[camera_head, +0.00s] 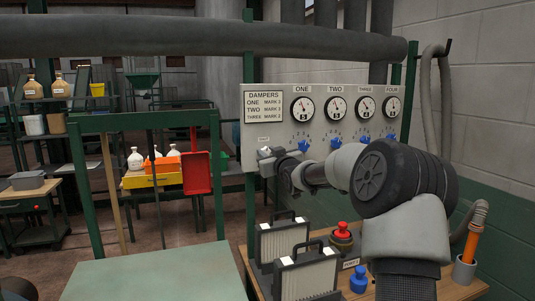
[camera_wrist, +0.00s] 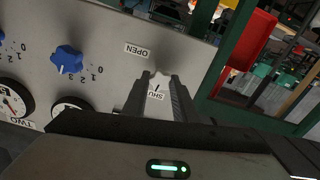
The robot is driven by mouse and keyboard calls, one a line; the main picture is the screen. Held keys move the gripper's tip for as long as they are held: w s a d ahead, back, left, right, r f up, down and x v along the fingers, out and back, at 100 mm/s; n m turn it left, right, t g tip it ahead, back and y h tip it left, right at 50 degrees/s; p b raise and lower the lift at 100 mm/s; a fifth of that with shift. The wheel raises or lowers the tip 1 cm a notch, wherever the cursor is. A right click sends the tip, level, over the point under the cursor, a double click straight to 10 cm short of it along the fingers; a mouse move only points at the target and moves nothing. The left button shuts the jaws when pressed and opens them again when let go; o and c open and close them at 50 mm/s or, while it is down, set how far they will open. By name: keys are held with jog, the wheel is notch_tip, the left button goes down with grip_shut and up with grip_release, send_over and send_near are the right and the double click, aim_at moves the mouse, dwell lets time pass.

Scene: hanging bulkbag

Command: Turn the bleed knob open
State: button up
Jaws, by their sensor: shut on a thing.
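The bleed knob (camera_wrist: 158,76) is a small pale knob low on the left side of the grey damper panel (camera_head: 272,134), partly hidden by my fingers. My gripper (camera_wrist: 157,88) is shut on it, with one dark finger on each side. In the wrist view an OPEN label (camera_wrist: 137,50) and a SHUT label (camera_wrist: 155,95) lie beside the knob; the SHUT label shows between the fingers. A short dark line shows near the knob, but its exact setting is hard to tell. In the head view my gripper (camera_head: 267,155) reaches the panel's lower left, and the arm covers its lower right.
Blue damper knobs (camera_head: 303,146) and several gauges (camera_head: 336,107) sit close by on the panel. A green post (camera_head: 250,215) and red bin (camera_head: 196,172) stand left.

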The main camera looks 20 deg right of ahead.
jog(key=m, duration=0.6)
jog(key=shift+d, duration=0.1)
jog(key=m+b, duration=0.1)
jog(key=m, duration=0.5)
jog(key=shift+f+m, duration=0.15)
jog(key=shift+m, duration=0.15)
jog(key=m+b, duration=0.3)
jog(key=m, duration=0.2)
jog(key=shift+f+b, duration=0.15)
jog(key=shift+b, duration=0.15)
jog(key=m+b, duration=0.3)
jog(key=m, duration=0.1)
jog(key=shift+m, duration=0.4)
jog(key=o, duration=1)
jog(key=shift+o, duration=0.2)
jog(key=s+b, duration=0.2)
jog(key=s, duration=1.5)
jog(key=shift+s+r, duration=0.2)
jog(key=shift+s, duration=0.05)
